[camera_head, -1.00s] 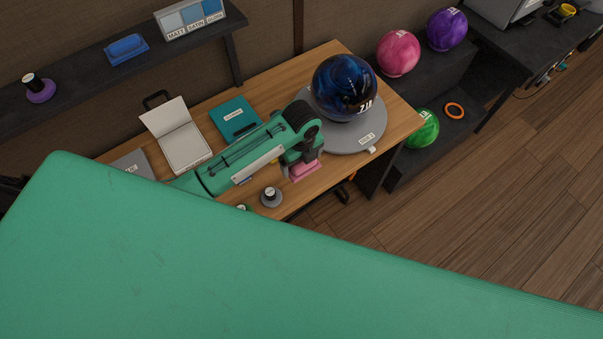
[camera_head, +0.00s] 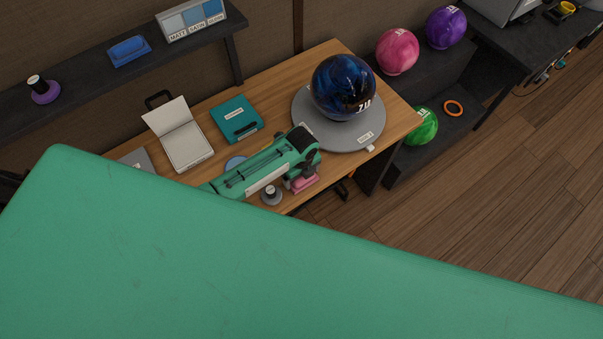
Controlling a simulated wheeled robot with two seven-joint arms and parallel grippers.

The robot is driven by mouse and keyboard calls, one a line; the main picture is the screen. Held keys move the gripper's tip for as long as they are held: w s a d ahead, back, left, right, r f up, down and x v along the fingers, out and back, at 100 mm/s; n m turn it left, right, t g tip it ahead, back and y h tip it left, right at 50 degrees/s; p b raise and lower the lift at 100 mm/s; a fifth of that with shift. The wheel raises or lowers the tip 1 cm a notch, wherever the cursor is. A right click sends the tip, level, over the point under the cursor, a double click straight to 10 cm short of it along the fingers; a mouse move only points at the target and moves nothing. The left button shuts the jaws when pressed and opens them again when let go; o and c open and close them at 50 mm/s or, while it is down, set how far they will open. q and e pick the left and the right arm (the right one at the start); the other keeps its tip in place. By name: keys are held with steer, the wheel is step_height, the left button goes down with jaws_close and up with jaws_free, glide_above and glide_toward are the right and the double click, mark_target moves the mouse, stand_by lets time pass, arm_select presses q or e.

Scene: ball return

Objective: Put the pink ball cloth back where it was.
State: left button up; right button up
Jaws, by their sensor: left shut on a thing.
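The pink ball cloth (camera_head: 304,184) shows as a small pink block near the front edge of the wooden table (camera_head: 396,112). My left gripper (camera_head: 301,174) is shut on it, with the arm coming in from the left over the table. The gripper's fingers are mostly hidden by the arm's end. I cannot tell whether the cloth touches the table. My right gripper is not in view.
A blue-black ball (camera_head: 343,86) sits on a grey round stand (camera_head: 352,136) right of the gripper. A grey knobbed puck (camera_head: 270,194) is close left of the cloth. A teal case (camera_head: 237,119) and an open white box (camera_head: 184,146) stand behind. Pink (camera_head: 397,52), purple and green balls are on the right rack.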

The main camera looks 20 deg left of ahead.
arm_select(q)
steer(key=shift+f, duration=0.15)
steer(key=o, duration=0.6)
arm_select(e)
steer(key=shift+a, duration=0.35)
arm_select(q)
steer(key=shift+s+r+b, duration=0.1)
steer(key=shift+r+b, duration=1.05)
steer(key=shift+r, duration=5.05)
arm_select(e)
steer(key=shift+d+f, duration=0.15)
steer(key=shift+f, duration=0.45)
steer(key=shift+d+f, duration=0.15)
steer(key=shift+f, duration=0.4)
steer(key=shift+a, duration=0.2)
